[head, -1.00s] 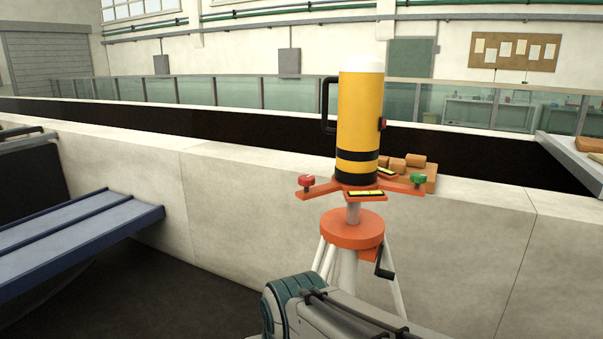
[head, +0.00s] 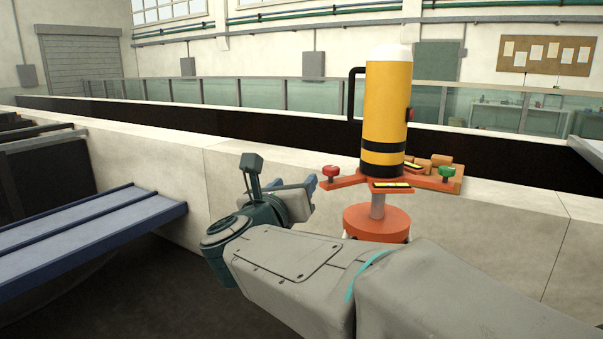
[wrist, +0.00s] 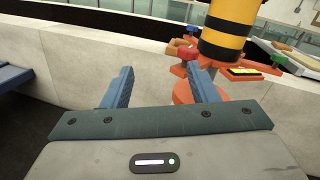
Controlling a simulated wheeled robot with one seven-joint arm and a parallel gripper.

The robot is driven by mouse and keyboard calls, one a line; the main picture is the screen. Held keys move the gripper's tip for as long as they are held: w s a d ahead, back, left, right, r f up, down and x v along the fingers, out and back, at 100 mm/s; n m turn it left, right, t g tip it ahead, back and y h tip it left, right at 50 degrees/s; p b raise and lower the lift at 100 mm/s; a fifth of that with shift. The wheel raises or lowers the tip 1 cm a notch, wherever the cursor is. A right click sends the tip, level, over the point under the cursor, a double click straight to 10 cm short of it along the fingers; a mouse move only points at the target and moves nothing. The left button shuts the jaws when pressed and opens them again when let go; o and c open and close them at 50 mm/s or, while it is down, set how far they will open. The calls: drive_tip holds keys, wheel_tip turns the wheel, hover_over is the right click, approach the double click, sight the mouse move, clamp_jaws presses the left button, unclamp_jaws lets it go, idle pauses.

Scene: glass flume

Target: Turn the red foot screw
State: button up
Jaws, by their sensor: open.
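The red foot screw (head: 330,172) is a small red knob on the left end of an orange tripod plate (head: 345,182) under a yellow instrument (head: 387,110) with black bands. In the head view my gripper (head: 312,186) is just left of the screw. In the wrist view my gripper (wrist: 160,72) is open, with nothing between its blue fingers. There the red foot screw (wrist: 188,51) shows beyond the right fingertip, right of the middle of the gap. I see no clear contact between finger and screw.
A green foot screw (head: 446,173) is on the plate's right arm. A yellow-and-black level strip (head: 391,187) lies on its front. Orange blocks (head: 442,160) sit behind on the pale wall (head: 520,195). A blue bench (head: 95,230) stands at left.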

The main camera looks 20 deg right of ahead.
sight(334, 180)
drive_tip(key=w+d+m+p, duration=0.1)
drive_tip(key=w+d, duration=0.1)
drive_tip(key=d, duration=0.2)
drive_tip(key=w+d+m+g+h, duration=0.1)
drive_tip(key=w+d+m, duration=0.1)
drive_tip(key=d, duration=0.2)
drive_tip(key=w+d+m+g+h+p, duration=0.1)
drive_tip(key=w+d, duration=0.2)
drive_tip(key=d, duration=0.1)
drive_tip(key=shift+d+f+m+p, duration=0.1)
drive_tip(key=shift+f+m+p, duration=0.2)
drive_tip(key=shift+m, duration=0.1)
drive_tip(key=shift+r, duration=0.1)
drive_tip(key=c, duration=1)
